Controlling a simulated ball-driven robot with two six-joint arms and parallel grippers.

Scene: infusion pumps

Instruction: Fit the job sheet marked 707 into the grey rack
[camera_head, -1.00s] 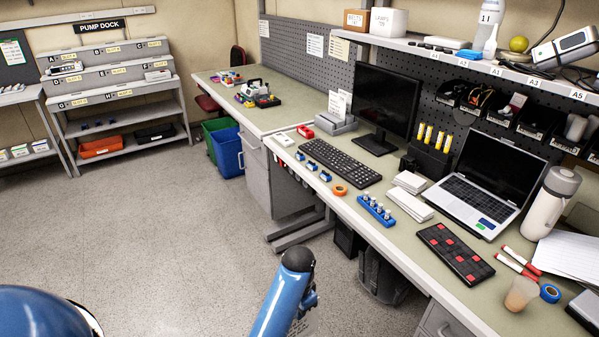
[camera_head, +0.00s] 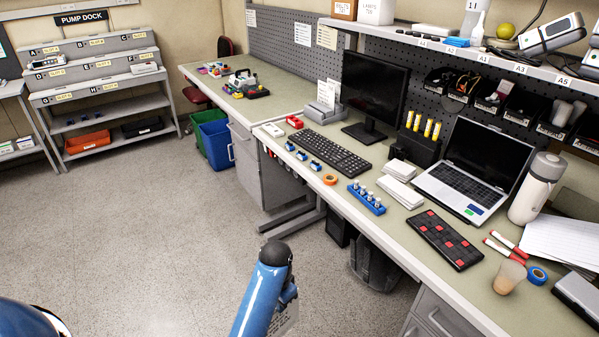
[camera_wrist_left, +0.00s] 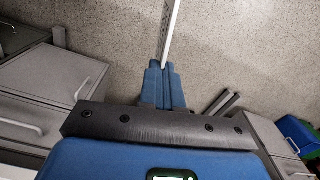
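In the left wrist view, my left gripper (camera_wrist_left: 165,72) has its blue fingers together on a thin white sheet (camera_wrist_left: 170,30), seen edge-on and pointing away from the fingers. In the head view, part of the sheet (camera_head: 290,318) shows beside my blue left arm, over the floor in front of the desk. Its number is not readable. A grey rack (camera_head: 322,119) stands on the desk, left of the monitor, with white papers upright in it. The held sheet is well apart from the rack. My right gripper is not in view.
The long desk (camera_head: 345,205) carries a keyboard (camera_head: 330,150), monitor (camera_head: 375,92), laptop (camera_head: 475,165), blue peg block (camera_head: 366,198) and red stapler-like item (camera_head: 294,122). Green and blue bins (camera_head: 215,143) stand by the desk. The floor (camera_head: 140,220) at left is clear.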

